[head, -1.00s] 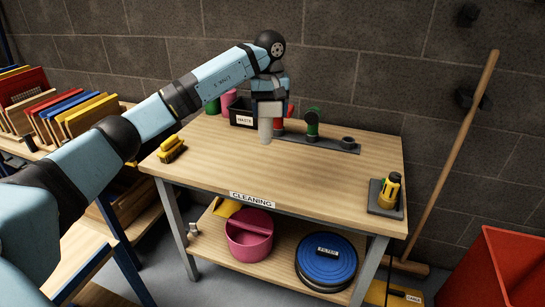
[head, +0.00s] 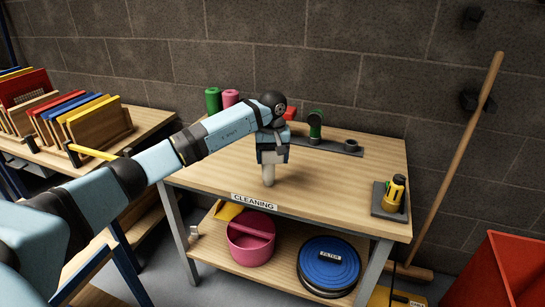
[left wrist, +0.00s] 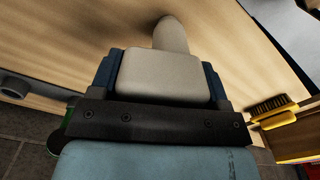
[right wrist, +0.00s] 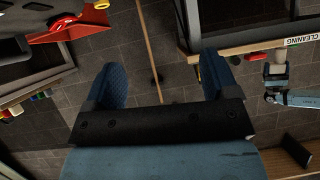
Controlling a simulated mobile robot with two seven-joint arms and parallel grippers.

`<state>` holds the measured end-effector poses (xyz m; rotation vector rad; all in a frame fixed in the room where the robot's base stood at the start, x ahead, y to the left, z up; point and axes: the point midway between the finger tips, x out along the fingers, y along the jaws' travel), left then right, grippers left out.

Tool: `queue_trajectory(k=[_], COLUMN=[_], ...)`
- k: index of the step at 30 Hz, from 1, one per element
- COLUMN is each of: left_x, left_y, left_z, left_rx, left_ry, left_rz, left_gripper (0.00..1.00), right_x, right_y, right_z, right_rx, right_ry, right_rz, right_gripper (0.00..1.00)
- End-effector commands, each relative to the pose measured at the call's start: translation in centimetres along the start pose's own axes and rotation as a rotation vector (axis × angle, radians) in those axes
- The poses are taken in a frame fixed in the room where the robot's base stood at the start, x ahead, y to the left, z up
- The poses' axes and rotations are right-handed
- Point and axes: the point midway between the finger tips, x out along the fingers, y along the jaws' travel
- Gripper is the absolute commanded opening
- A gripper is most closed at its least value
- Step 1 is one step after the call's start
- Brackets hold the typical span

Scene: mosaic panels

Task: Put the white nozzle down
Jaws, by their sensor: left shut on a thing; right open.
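The white nozzle (head: 268,174) hangs tip-down from my left gripper (head: 272,158), over the front middle of the table marked CLEANING (head: 350,190). Whether its tip touches the tabletop is unclear. In the left wrist view, my left gripper (left wrist: 160,80) is shut on the wide base of the white nozzle (left wrist: 158,72), a finger on each side; its narrower end points away.
A grey holder strip (head: 335,147) at the table's back carries a green nozzle (head: 315,125) and an empty ring (head: 351,145). A yellow-black tool (head: 395,190) sits in a stand at right. The tabletop's right half is mostly bare.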

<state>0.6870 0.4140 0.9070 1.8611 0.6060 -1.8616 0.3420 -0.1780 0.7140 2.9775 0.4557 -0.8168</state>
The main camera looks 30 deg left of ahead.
Motion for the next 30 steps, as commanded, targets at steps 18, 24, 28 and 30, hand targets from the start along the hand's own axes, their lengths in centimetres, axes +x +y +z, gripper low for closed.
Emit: queue_trajectory(k=[18,24,28,30], left_x=[0.2,-1.4,-4.0,-5.7], left_y=[0.0,0.1,0.0,0.0], left_z=[0.0,-0.1,-0.1,-0.1], left_rx=[0.0,0.0,0.0,0.0], left_ry=[0.0,0.003,0.003,0.005], left_rz=[0.001,0.003,0.002,0.003], left_gripper=[0.95,0.95,0.95,0.95], right_x=[0.0,-0.2,-0.2,-0.2], right_y=[0.0,0.0,0.0,0.0], right_z=[-0.1,-0.3,-0.3,-0.3], right_rx=[0.0,-0.001,-0.003,-0.004], right_ry=[0.005,0.003,-0.003,-0.005], right_rz=[-0.001,0.0,0.001,0.002], right_gripper=[0.8,0.8,0.8,0.8])
